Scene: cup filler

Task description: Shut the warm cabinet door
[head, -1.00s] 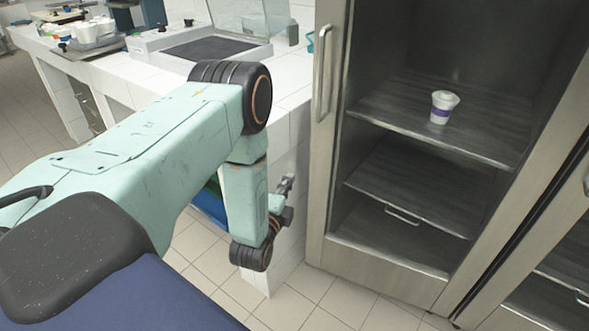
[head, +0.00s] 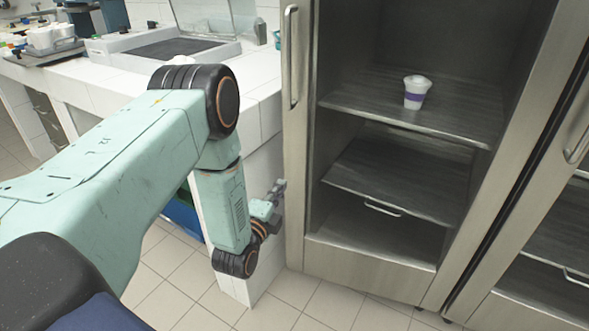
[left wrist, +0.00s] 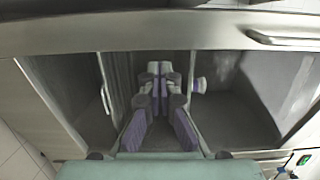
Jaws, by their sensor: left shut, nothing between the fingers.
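The warm cabinet's steel-framed door (head: 350,262) has a vertical bar handle (head: 291,57) on its left stile. The door looks to lie against the cabinet front; I cannot tell whether a small gap remains. My left gripper (head: 279,188) is low, just left of the door's handle-side stile; contact cannot be told. In the left wrist view its fingers (left wrist: 159,70) are shut and empty. My right gripper is out of view.
A white tiled counter (head: 262,92) with a lidded machine (head: 165,46) stands left of the cabinet, close to my left arm. A second cabinet door with a handle (head: 577,140) is at the right. Tiled floor (head: 285,310) is clear in front.

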